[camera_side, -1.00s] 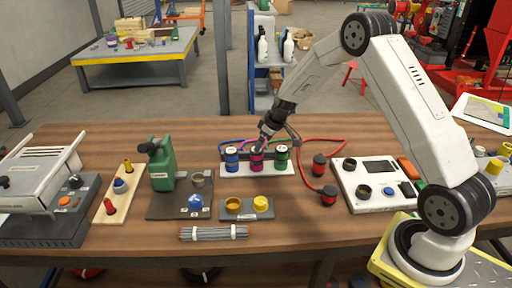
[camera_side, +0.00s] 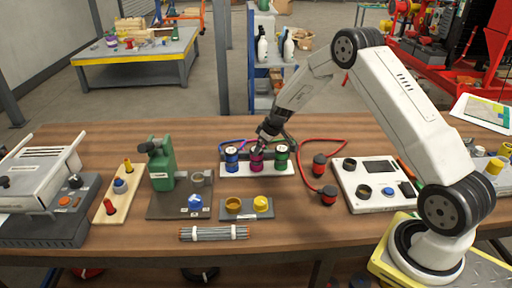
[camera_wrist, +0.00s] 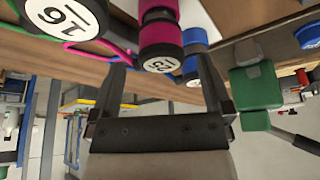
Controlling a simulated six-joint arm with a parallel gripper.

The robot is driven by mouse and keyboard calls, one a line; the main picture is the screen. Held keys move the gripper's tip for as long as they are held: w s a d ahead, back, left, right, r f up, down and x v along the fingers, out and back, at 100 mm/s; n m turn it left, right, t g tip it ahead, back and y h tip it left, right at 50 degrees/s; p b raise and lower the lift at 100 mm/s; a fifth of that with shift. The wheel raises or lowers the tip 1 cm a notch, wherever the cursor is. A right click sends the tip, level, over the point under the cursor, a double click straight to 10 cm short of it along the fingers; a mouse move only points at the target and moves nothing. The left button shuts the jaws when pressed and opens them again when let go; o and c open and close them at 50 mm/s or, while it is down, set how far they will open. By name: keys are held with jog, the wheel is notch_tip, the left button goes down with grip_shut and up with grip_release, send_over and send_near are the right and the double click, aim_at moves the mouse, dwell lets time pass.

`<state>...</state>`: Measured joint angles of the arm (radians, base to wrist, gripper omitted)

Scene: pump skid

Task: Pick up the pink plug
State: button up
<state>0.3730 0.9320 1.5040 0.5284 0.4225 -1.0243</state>
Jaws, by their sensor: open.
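The pink plug (camera_side: 256,163) stands upright on a white base strip (camera_side: 285,169), between a blue plug (camera_side: 231,163) on its left and a green plug (camera_side: 281,160) on its right. My gripper (camera_side: 262,146) is just above the pink plug in the side view. In the wrist view my gripper (camera_wrist: 165,75) is open, and the pink plug (camera_wrist: 160,35) with its numbered white cap shows between and just beyond the fingertips. Whether the fingers touch the pink plug cannot be told.
A green pump unit (camera_side: 163,165) stands to the left. A grey block with a yellow cap (camera_side: 261,203) lies in front. Two red-and-black plugs (camera_side: 319,165) with a red cable and a white panel box (camera_side: 375,185) are to the right. Cables run behind the strip.

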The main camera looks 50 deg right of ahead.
aim_at(258, 161)
jog(key=shift+f, duration=0.1)
jog(key=shift+x, duration=2.5)
jog(key=shift+a, duration=0.1)
grip_shut()
jog(key=shift+w+r, duration=0.1)
jog(key=shift+r, duration=0.15)
